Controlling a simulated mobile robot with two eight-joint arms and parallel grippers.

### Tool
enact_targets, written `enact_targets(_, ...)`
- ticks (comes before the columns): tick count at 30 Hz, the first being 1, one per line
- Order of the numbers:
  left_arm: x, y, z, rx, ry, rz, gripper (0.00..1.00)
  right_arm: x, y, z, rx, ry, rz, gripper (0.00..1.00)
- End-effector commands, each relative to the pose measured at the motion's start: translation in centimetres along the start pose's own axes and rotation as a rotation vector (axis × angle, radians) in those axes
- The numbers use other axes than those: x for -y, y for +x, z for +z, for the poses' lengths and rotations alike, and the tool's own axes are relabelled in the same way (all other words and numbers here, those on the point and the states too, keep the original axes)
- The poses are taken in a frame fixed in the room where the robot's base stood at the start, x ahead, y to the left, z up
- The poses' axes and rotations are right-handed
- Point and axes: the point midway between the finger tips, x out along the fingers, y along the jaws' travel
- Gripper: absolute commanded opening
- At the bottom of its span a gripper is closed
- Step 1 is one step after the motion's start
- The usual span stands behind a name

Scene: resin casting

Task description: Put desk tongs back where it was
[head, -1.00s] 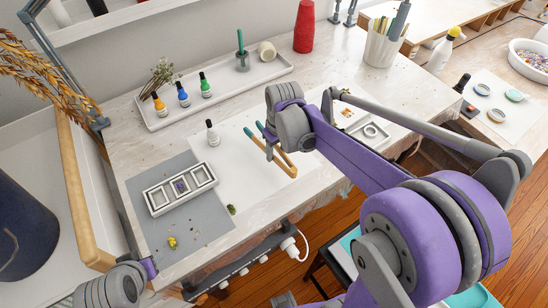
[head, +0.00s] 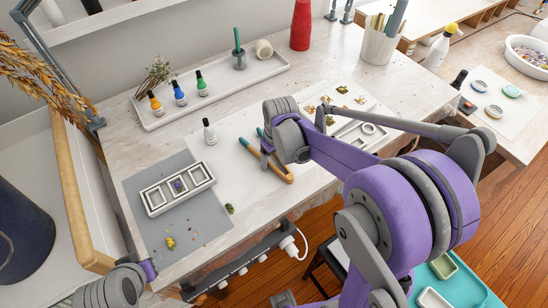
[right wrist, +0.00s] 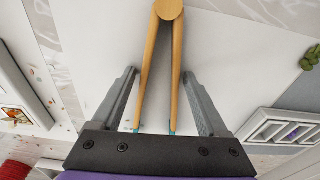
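The desk tongs (head: 276,168), wooden with teal tips, lie on or just over the white sheet (head: 236,180) in the middle of the desk. Their joined end points toward the front right. My right gripper (head: 267,163) is over the tongs and partly hides them. In the right wrist view the gripper (right wrist: 158,75) is open, and the tongs (right wrist: 150,75) run between its two fingers with a gap on each side. The teal tips are near the palm. My left gripper (head: 152,270) is at the lower left; its fingers cannot be made out.
A grey mat (head: 200,230) with a white three-cell mold (head: 158,208) lies left of the sheet. A dark-capped bottle (head: 210,133) stands behind. A long white tray (head: 222,93) with colored bottles is at the back. Another white tray (head: 342,139) is right of my right gripper.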

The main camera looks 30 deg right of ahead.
Motion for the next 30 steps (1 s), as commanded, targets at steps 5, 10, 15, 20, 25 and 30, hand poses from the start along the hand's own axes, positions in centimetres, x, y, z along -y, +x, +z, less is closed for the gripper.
enact_targets(5,0.0,0.0,0.0,0.0,0.0,0.0,0.5,0.0,0.0,0.0,0.0,0.0,0.0,0.79)
enact_targets(10,0.0,-0.4,-0.5,-0.004,0.0,0.0,0.5,0.0,-0.7,-0.1,-0.001,0.0,0.0,0.79)
enact_targets(15,0.0,-0.6,-0.7,-0.007,0.0,0.0,0.5,0.0,-3.5,-0.1,-0.001,0.001,0.0,0.79)
enact_targets(20,0.0,-0.9,-1.1,-0.011,0.0,0.0,0.5,0.0,-7.1,-0.1,-0.001,0.001,0.0,0.79)
enact_targets(25,0.0,-1.2,-1.4,-0.014,0.0,0.0,0.5,0.0,-10.3,-0.1,-0.001,0.001,0.0,0.79)
enact_targets(30,0.0,-1.3,-1.6,-0.015,0.0,0.0,0.5,0.0,-12.0,0.0,-0.001,0.001,0.0,0.79)
